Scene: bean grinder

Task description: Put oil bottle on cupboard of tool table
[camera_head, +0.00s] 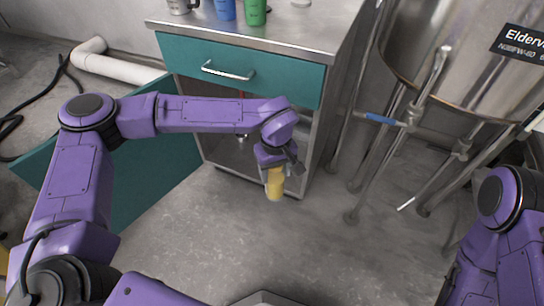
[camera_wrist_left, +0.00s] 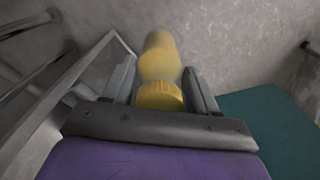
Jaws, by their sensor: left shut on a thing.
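The oil bottle (camera_head: 275,186) is yellow and hangs below my left gripper (camera_head: 280,168), in front of the tool table's lower right corner in the head view. In the left wrist view the bottle (camera_wrist_left: 159,62) sits between the two fingers of my left gripper (camera_wrist_left: 160,92), which are shut on it. The tool table (camera_head: 318,118) has a steel top and a teal drawer. Below the drawer is an open cupboard (camera_head: 222,148), partly hidden behind my left arm. My right gripper is out of view; only part of my right arm shows at the right edge.
The teal cupboard door (camera_head: 150,185) stands open to the left, partly behind my left arm. Blue (camera_head: 225,8) and green (camera_head: 255,10) cups stand on the table top. A large steel tank (camera_head: 455,55) with pipes is on the right. The grey floor (camera_head: 330,245) in front is clear.

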